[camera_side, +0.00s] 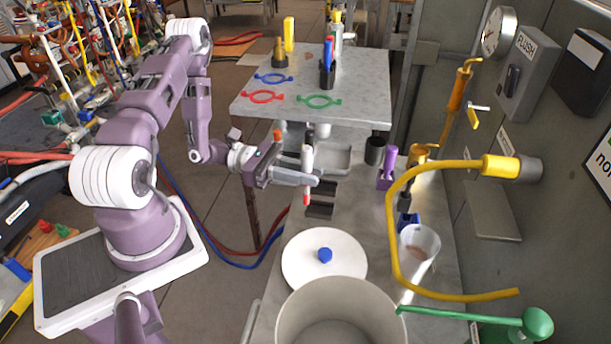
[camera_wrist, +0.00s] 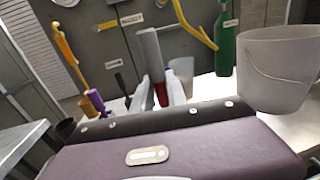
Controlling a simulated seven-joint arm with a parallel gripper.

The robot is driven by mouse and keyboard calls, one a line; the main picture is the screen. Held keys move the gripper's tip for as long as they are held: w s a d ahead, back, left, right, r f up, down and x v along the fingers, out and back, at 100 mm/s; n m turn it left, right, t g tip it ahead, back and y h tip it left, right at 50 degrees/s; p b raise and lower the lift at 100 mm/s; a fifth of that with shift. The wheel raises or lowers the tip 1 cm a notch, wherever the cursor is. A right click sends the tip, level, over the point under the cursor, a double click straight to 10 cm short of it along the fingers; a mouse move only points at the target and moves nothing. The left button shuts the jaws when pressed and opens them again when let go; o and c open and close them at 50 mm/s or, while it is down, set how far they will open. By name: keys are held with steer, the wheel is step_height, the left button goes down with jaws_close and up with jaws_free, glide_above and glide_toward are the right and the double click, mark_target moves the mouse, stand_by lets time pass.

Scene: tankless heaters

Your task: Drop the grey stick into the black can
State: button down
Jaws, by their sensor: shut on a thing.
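The grey stick (camera_side: 307,158) stands nearly upright in my gripper (camera_side: 305,178) in the side view, with a red lower end below the fingers. In the wrist view, the grey stick (camera_wrist: 152,55) rises between the fingers of my gripper (camera_wrist: 159,92), tilted slightly in the picture. My gripper is shut on it, above the lower counter. A black can (camera_side: 375,150) stands to the right of my gripper on the counter, apart from the stick. A dark can shape (camera_wrist: 65,128) shows at the left in the wrist view. The black can's inside is not clearly visible.
A purple holder (camera_side: 386,172) stands beside the black can. A yellow hose (camera_side: 392,225) arches over the counter's right side. A white lid with a blue knob (camera_side: 325,256) and a large pot (camera_side: 340,305) are nearer. A raised table (camera_side: 360,107) stands behind.

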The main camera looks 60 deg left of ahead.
steer(key=w+a+f+n+t+y, duration=0.1)
steer(key=w+a+n+t+y, duration=0.15)
steer(key=w, duration=0.65)
steer(key=w+a+n+t+y, duration=0.1)
steer(key=w+a+t+y, duration=0.15)
steer(key=w, duration=0.55)
steer(key=w+a+r+n+t+y, duration=0.1)
steer(key=w+a+r+n+y, duration=0.25)
steer(key=w, duration=0.45)
steer(key=w+a+r+n+t+y, duration=0.1)
steer(key=w+a+r+n+y, duration=0.2)
steer(key=w, duration=0.5)
steer(key=shift+m, duration=0.6)
steer(key=f, duration=0.9)
steer(key=d+f, duration=0.1)
steer(key=f, duration=0.4)
steer(key=shift+s, duration=0.1)
steer(key=c, duration=1.2)
jaws_free()
steer(key=shift+r, duration=0.1)
steer(key=shift+c, duration=0.2)
